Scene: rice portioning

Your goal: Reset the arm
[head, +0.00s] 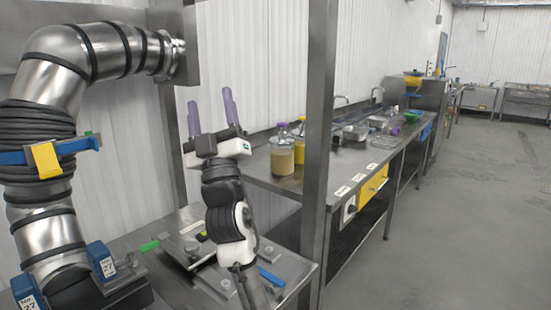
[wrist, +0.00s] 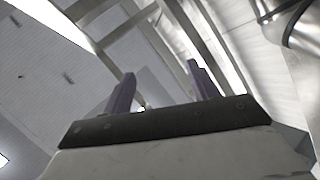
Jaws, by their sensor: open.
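My gripper (head: 212,112) is raised in front of the white panelled wall in the head view. Its two purple fingers point up and stand apart, with nothing between them. In the wrist view my gripper (wrist: 160,90) also shows open and empty, with the ceiling and metal frame beyond it. The dark wrist and white forearm hang below it in the head view.
A steel post (head: 317,130) stands close to the right of my gripper. Behind the post, a steel counter (head: 285,183) holds a jar of tan contents (head: 282,156), bottles and trays. A lower metal table (head: 300,268) with tools lies below. The grey floor (head: 450,210) at right is clear.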

